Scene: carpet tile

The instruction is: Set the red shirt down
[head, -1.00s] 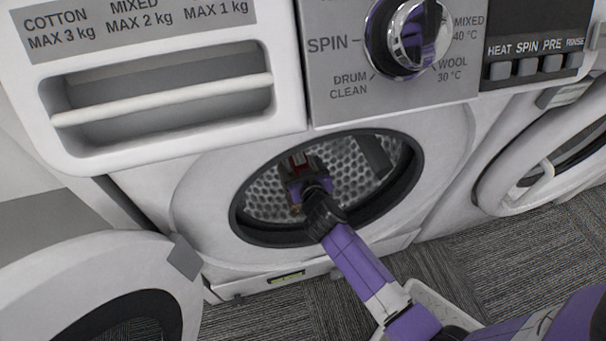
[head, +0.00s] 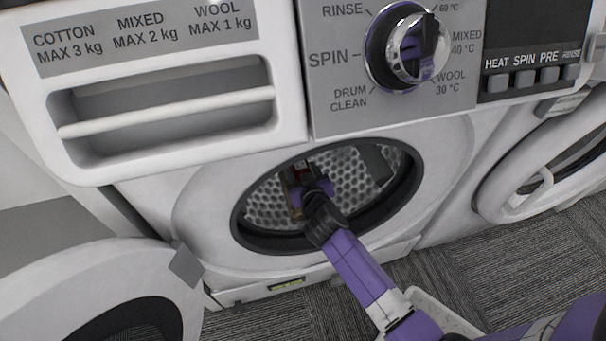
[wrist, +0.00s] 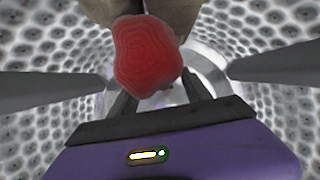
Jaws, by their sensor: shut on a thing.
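The red shirt shows in the wrist view as a rounded, bunched red lump (wrist: 147,55) in front of my gripper (wrist: 155,92). My gripper is shut on it, though the red lump partly hides the fingertips. In the head view my gripper (head: 304,176) is inside the washing machine drum (head: 352,180), with my arm passing through the round opening. Only a small dark red patch of the shirt shows there. I cannot tell whether the shirt touches the drum wall.
A brownish thing (wrist: 186,12) lies behind the shirt at the top of the wrist view. The dark door rim (head: 410,190) surrounds my arm. Grey carpet (head: 490,255) lies below.

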